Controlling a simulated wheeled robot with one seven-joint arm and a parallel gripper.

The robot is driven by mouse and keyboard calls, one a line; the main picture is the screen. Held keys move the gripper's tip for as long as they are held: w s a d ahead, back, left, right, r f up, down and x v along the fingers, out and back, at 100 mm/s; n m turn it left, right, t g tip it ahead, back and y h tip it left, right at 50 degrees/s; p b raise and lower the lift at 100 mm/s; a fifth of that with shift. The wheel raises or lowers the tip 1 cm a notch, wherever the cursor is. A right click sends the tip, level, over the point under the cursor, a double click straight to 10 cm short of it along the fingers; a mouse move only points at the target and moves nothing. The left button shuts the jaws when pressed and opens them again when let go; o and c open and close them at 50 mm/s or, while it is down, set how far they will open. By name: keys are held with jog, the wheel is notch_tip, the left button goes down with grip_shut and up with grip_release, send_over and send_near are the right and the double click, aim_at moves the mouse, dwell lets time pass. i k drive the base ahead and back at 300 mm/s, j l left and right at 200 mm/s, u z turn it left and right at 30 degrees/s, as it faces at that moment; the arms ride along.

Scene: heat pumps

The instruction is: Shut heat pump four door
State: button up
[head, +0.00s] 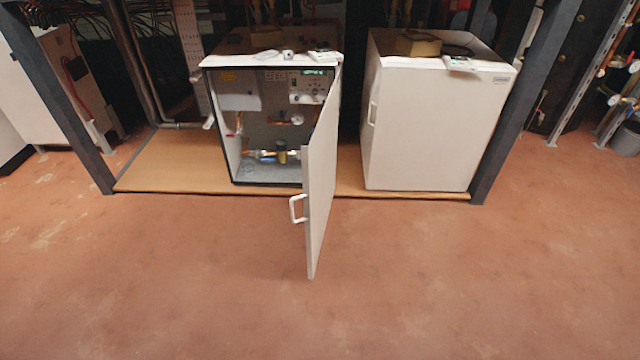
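A white heat pump cabinet (212,105) stands left of centre in the head view with its door (322,180) wide open. The door is hinged on the cabinet's right side and swings out toward me. Its white handle (298,208) is on the door's left face, near the free edge. Inside the cabinet show a control panel with a lit display (314,72), a grey box and pipes with brass fittings. I cannot read a number on the cabinet. My gripper is not in view.
A second white heat pump (436,130), closed, stands to the right. Both stand on a low tan board (165,165) between dark metal posts (525,100). A white cabinet (65,90) is at the far left, a grey bucket (626,140) far right. The reddish floor in front is clear.

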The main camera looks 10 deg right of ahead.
aim_at(319, 159)
jog(key=i+l+u, duration=0.1)
jog(key=i+l, duration=0.15)
jog(key=i+l+u, duration=0.15)
jog(key=l, duration=0.3)
jog(key=i+l+u, duration=0.1)
jog(key=i+l, duration=0.2)
jog(key=i+l+u, duration=0.15)
jog(key=l, duration=0.3)
jog(key=i, duration=0.05)
